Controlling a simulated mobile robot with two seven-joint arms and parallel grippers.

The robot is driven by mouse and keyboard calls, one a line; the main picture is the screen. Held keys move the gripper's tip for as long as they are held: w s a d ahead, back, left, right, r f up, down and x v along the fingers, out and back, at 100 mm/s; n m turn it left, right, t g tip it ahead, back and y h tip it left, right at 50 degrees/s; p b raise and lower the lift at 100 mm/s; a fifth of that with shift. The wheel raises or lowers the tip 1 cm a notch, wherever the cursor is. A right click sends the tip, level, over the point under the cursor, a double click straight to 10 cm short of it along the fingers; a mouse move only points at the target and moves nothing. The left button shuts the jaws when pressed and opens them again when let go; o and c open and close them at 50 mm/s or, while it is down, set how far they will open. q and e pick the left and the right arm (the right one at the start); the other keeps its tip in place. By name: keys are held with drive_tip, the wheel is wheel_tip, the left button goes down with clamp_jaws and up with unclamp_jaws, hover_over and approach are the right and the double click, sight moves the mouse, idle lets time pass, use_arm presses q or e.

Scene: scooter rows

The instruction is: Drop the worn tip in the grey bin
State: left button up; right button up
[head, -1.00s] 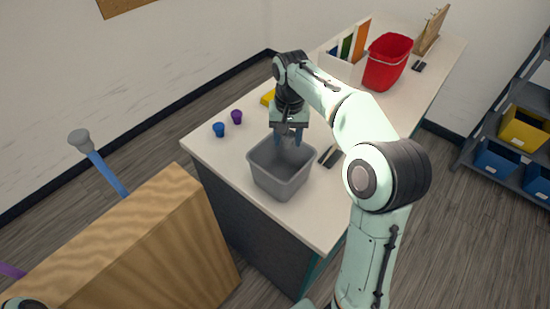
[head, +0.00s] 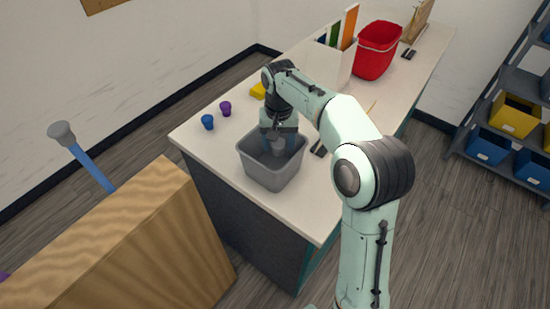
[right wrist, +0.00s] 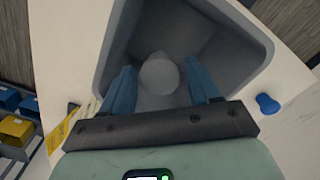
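The grey bin (head: 268,176) stands on the near end of the white table, and its walls also show in the right wrist view (right wrist: 235,40). My right gripper (head: 279,142) points down with its blue fingers inside the bin's mouth. The tip also shows between the fingers in the head view. The bin floor under it is partly hidden. My left gripper is not in view.
A blue cap (head: 208,122) and a purple cap (head: 226,109) stand left of the bin. A yellow object (head: 257,90), a red bucket (head: 376,50) and a white file box lie farther back. A wooden block (head: 130,245) and a blue pole with a grey end (head: 62,133) are near left.

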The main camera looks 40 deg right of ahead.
drive_tip(key=shift+o, duration=0.6)
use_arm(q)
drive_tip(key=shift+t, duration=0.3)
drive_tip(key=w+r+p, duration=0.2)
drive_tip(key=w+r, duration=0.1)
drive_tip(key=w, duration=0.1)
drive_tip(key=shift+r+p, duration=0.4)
use_arm(e)
wheel_tip(320, 180, up, 13)
drive_tip(key=shift+r, duration=0.2)
